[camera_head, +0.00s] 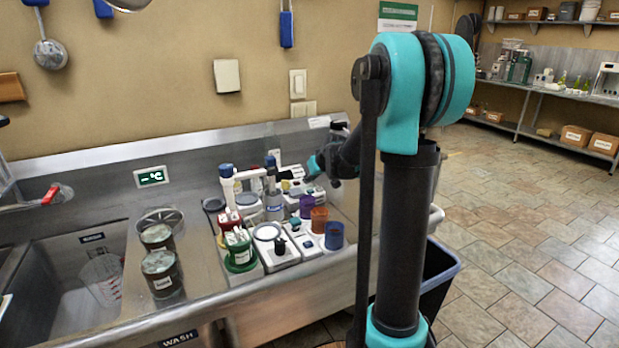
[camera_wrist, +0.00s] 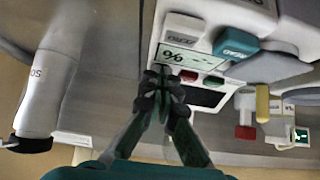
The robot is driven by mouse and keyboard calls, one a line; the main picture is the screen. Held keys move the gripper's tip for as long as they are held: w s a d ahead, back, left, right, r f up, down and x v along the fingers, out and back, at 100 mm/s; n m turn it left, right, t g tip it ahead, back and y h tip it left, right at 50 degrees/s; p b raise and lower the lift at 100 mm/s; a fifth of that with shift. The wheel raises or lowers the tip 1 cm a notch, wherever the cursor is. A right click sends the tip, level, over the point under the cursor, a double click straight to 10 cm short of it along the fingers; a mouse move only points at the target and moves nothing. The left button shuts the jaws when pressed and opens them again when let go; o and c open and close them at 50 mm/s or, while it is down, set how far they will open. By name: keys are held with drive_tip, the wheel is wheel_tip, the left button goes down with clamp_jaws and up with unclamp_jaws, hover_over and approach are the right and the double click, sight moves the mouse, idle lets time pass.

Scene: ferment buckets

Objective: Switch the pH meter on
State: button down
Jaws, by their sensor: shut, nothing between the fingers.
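My gripper (camera_wrist: 164,84) is shut and empty in the wrist view. Its fingertips are together in front of a white device (camera_wrist: 158,38) with a pale display (camera_wrist: 181,55) showing a "%" sign. I cannot tell whether they touch it. A red button (camera_wrist: 190,76) and a green button (camera_wrist: 214,80) sit just right of the fingertips. I cannot read a pH label, so which device is the pH meter is unclear. In the head view, my gripper (camera_head: 318,164) is small beside the devices at the back of the steel counter (camera_head: 200,268).
A white bottle (camera_wrist: 45,90) stands left of my gripper in the wrist view. A red block (camera_wrist: 245,115) and a small green screen (camera_wrist: 300,135) are at right. In the head view, cups, bottles and scales crowd the counter; a sink (camera_head: 60,265) lies left.

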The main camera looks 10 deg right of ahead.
drive_tip(key=shift+r, duration=0.85)
drive_tip(key=shift+r, duration=0.25)
drive_tip(key=r, duration=0.4)
drive_tip(key=shift+s+d, duration=0.15)
drive_tip(key=shift+s, duration=0.25)
drive_tip(key=s+f+v, duration=0.1)
drive_tip(key=v, duration=0.8)
drive_tip(key=shift+d, duration=0.2)
drive_tip(key=shift+s, duration=0.15)
